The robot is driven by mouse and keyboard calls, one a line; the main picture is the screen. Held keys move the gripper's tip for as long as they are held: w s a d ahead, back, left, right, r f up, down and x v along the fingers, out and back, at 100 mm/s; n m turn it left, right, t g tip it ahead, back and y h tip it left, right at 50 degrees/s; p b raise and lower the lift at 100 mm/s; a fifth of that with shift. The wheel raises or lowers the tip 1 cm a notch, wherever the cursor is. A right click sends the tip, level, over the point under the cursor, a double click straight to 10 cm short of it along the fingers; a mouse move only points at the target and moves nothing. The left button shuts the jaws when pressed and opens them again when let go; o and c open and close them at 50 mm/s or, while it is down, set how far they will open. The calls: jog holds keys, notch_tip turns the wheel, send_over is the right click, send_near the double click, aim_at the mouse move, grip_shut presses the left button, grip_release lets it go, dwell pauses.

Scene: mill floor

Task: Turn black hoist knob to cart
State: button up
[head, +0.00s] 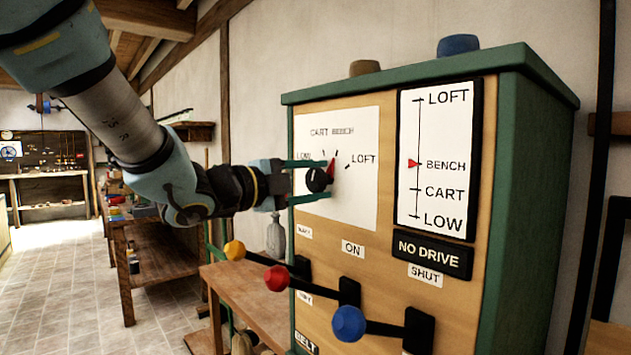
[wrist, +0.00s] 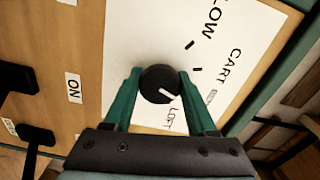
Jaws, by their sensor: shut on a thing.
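The black hoist knob (head: 318,180) sits on a white dial plate (head: 362,200) marked LOW, CART, BENCH and LOFT. My gripper (head: 328,180) has its green fingers shut on the knob's two sides; the wrist view shows the knob (wrist: 157,84) between the fingertips (wrist: 158,76). A red pointer (head: 331,168) by the knob points up, roughly at the BENCH mark. In the wrist view a pale line on the knob points to the lower right, near LOFT; its exact mark is hard to tell. The tall scale (head: 437,150) has its red marker at BENCH.
Below the dial, levers with yellow (head: 234,250), red (head: 277,278) and blue (head: 348,323) balls stick out from the green-framed cabinet (head: 520,200). A NO DRIVE sign (head: 432,254) sits under the scale. A wooden bench (head: 245,295) stands to the left.

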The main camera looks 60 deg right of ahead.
jog(key=c, duration=0.5)
jog(key=shift+o, duration=0.2)
jog(key=shift+n, duration=0.4)
jog(key=n, duration=0.4)
jog(key=shift+n+p, duration=0.65)
jog(key=shift+n, duration=0.85)
jog(key=o, duration=1.3)
jog(key=shift+o, duration=0.2)
